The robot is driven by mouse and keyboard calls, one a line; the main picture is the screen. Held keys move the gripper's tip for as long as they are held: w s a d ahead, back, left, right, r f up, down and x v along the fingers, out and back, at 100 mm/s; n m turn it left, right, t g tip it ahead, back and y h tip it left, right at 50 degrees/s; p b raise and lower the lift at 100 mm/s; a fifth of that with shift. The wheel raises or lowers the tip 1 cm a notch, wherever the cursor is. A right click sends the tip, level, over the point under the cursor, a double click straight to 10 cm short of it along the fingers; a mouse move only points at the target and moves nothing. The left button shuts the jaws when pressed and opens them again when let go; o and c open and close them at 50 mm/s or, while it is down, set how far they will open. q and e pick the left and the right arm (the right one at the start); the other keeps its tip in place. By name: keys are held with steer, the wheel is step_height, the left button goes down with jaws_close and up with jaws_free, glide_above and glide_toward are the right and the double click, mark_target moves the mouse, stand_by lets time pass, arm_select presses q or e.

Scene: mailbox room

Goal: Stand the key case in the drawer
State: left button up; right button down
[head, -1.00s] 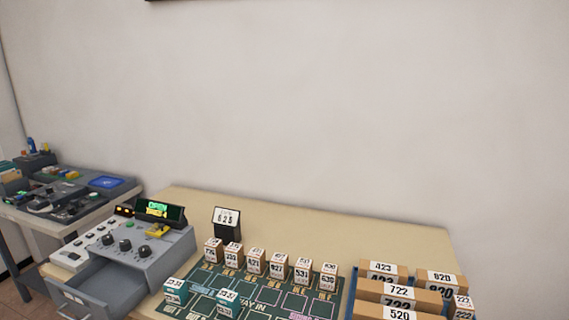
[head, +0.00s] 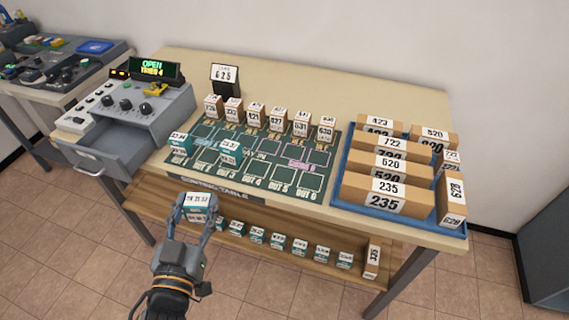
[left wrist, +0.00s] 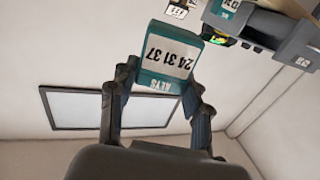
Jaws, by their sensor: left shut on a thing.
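My left gripper (head: 196,222) is shut on a teal key case (head: 197,203) with a white label, held in front of the table's near edge, below and right of the drawer. In the left wrist view the key case (left wrist: 169,60) sits between the fingertips (left wrist: 160,85), its label reading 24 31 37 and KEYS. The grey drawer (head: 92,166) is pulled out from the grey console (head: 150,112) at the table's left end. Its visible inside looks empty. The console's display (head: 155,70) reads OPEN in green. My right gripper is not in view.
Two teal cases (head: 180,144) stand on the green sorting mat (head: 262,182), with a row of numbered boxes behind. A blue tray (head: 345,195) of brown boxes is at right. A lower shelf (head: 290,262) holds several small cases. Open floor lies in front.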

arm_select(q)
steer(key=w+d+r+m+h, duration=0.2)
steer(key=w+d, duration=0.4)
steer(key=w, duration=0.3)
step_height(320, 180, up, 3)
steer(key=shift+f+h, duration=0.15)
steer(key=shift+h, duration=0.35)
steer(key=shift+w, duration=0.1)
steer(key=w+d+f, duration=0.8)
steer(key=d, duration=0.1)
steer(key=shift+w+d+f+b, duration=0.1)
steer(key=shift+d+f+b, duration=0.05)
steer(key=shift+b, duration=0.15)
steer(key=shift+w+d+f, duration=0.3)
steer(key=shift+f, duration=0.2)
steer(key=shift+w+d+f+b, duration=0.15)
steer(key=shift+f+b, duration=0.1)
steer(key=shift+f, duration=0.4)
steer(key=shift+w+d+f+b, duration=0.15)
steer(key=shift+f+b, duration=0.1)
steer(key=shift+f, duration=0.75)
steer(key=shift+s, duration=0.1)
